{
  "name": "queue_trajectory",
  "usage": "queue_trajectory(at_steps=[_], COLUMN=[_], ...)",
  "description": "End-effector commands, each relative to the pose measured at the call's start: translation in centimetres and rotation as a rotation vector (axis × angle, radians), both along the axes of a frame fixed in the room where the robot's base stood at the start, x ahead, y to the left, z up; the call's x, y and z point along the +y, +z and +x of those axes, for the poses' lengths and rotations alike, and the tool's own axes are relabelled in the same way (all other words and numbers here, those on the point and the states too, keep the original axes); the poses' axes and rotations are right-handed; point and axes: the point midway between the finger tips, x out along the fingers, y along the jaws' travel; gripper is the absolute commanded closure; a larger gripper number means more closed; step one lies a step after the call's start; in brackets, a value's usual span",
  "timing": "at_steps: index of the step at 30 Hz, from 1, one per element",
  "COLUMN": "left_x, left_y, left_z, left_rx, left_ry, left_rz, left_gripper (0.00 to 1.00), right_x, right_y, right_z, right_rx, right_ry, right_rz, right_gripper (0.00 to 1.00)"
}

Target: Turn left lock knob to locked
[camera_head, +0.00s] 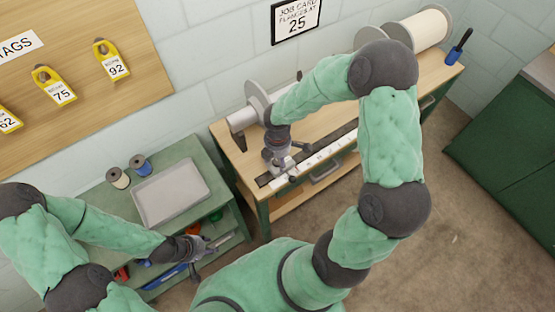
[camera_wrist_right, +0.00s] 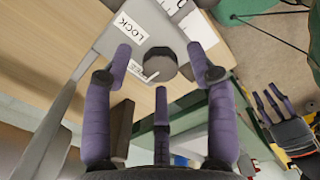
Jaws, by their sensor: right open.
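The lock knob (camera_wrist_right: 160,64) is a dark grey, many-sided knob on a pale grey plate (camera_wrist_right: 135,35) in the right wrist view. A LOCK label (camera_wrist_right: 128,28) lies beside it, and a second label (camera_wrist_right: 150,72) is partly hidden behind the knob. My right gripper (camera_wrist_right: 159,58) is open, its purple fingers spread on both sides of the knob with visible gaps. In the head view my right gripper (camera_head: 284,167) is over the front left of the wooden bench, hiding the knob. My left gripper (camera_head: 203,256) is empty, fingers apart, by the green cart.
The wooden bench (camera_head: 235,150) carries a numbered white scale strip (camera_head: 330,148) and a large spool (camera_head: 418,30) at its far end. A green cart (camera_head: 215,180) at left holds a grey tray (camera_head: 170,192) and two small spools (camera_head: 118,178). Floor at right is clear.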

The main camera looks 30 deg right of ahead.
Motion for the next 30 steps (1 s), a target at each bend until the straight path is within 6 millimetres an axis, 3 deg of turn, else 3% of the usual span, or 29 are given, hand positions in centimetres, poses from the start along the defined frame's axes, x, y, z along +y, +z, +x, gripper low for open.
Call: queue_trajectory(at_steps=[9, 15, 30], left_x=[0.0, 0.0, 0.0], left_y=[-0.03, -0.04, -0.54], left_z=[0.01, 0.02, 0.01], left_rx=[0.0, 0.0, 0.0], left_ry=[0.0, 0.0, 0.0], left_rz=[0.0, 0.0, 0.0], left_gripper=[0.6, 0.6, 0.6], right_x=[-0.01, 0.0, -0.01], right_y=[-0.18, -0.18, -0.26], right_z=[0.02, 0.02, 0.04], right_rx=[-0.001, -0.001, -0.002], right_ry=[0.0, 0.0, -0.093], right_rz=[0.0, 0.0, 0.0], right_gripper=[0.43, 0.99, 0.99])
